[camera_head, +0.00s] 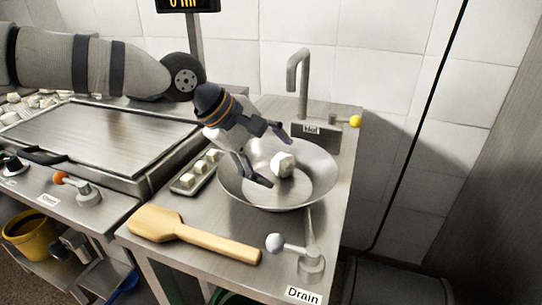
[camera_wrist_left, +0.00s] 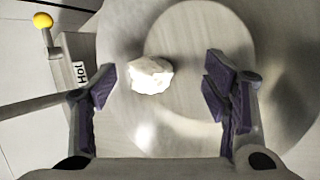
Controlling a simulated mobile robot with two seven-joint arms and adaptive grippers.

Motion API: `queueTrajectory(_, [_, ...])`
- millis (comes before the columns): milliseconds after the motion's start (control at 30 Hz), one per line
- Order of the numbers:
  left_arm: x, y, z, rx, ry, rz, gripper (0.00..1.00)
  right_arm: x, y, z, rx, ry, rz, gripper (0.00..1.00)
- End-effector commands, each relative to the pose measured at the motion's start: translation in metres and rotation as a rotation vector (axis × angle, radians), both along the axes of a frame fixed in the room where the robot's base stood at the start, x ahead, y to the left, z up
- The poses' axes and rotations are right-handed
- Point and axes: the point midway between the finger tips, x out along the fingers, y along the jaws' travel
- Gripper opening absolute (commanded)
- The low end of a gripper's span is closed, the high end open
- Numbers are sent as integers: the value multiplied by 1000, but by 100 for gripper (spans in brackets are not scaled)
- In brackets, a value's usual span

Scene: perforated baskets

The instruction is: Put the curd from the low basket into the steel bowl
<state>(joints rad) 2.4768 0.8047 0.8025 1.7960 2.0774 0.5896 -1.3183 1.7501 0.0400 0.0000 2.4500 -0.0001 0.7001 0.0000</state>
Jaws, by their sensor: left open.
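A white curd lump (camera_head: 283,164) shows over the inside of the wide steel bowl (camera_head: 236,190). In the left wrist view the curd (camera_wrist_left: 150,75) shows against the bowl's floor (camera_wrist_left: 185,60), closer to the left-hand finger. I cannot tell whether it rests on the bowl or is just above it. My left gripper (camera_head: 279,160) is open above the bowl, with its fingers spread around the curd's line of sight; it also shows in the left wrist view (camera_wrist_left: 160,88). Neither finger visibly touches the curd. My right gripper is not in view. I cannot make out a low basket.
A narrow tray (camera_head: 181,186) with several white cubes stands left of the bowl. A wooden paddle (camera_head: 190,234) lies in front. A faucet (camera_head: 303,85) rises behind, and a white-knobbed drain lever (camera_head: 290,244) stands at the front. A large steel plate (camera_head: 95,135) is at left.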

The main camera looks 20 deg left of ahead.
Motion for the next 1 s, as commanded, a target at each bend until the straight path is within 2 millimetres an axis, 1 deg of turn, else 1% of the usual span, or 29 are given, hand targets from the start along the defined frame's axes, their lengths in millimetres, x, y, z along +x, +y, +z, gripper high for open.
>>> queueTrajectory(100, [0,0,0,0,0,0,69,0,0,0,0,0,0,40])
queueTrajectory(167, [0,0,5,-1,-3,0,69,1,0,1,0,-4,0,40])
queueTrajectory(400, [0,0,55,-2,-10,1,69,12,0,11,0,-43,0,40])
queueTrajectory(500, [0,0,68,-1,-6,2,69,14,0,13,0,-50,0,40])
queueTrajectory(600, [0,0,71,0,-2,0,69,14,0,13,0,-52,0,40])
queueTrajectory(1000, [0,0,70,0,0,0,69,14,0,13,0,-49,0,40])
